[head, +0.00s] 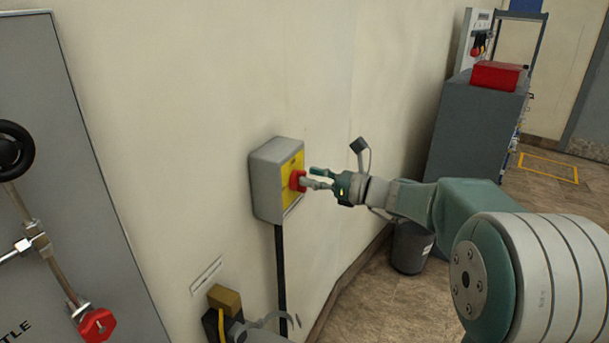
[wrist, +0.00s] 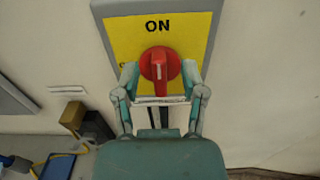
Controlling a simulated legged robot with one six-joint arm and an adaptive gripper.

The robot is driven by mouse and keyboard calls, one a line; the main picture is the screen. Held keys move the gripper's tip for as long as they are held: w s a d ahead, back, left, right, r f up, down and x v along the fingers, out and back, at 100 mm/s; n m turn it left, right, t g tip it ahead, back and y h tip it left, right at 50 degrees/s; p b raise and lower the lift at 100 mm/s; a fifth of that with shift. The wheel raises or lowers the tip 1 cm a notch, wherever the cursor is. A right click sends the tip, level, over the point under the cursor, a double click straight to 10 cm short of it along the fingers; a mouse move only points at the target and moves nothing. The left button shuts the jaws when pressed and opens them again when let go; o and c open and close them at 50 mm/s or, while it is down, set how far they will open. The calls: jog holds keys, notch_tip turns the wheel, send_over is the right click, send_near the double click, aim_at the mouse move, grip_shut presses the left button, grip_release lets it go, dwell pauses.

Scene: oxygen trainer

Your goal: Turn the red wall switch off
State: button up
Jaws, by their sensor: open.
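The red switch (head: 297,180) is a rotary knob on the yellow face of a grey wall box (head: 268,185). In the wrist view the red knob (wrist: 160,66) sits below the word ON on the yellow plate (wrist: 190,30), and its pale pointer mark looks about upright. The lower part of the plate is hidden by my gripper. My gripper (head: 313,179) is open in front of the box, with its fingertips at the knob. In the wrist view my gripper (wrist: 160,80) has one finger on each side of the knob; I cannot tell whether they touch it.
A grey panel (head: 60,200) with a black handwheel and a red valve knob stands at the left. A dark cabinet (head: 470,135) with a red box (head: 498,75) on it stands at the back right. A grey bin (head: 411,248) stands by the wall, behind my arm.

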jog(key=shift+x, duration=0.95)
jog(key=c, duration=0.7)
jog(key=shift+s+d, duration=0.1)
jog(key=shift+d, duration=0.15)
grip_shut()
jog(key=shift+a, duration=0.1)
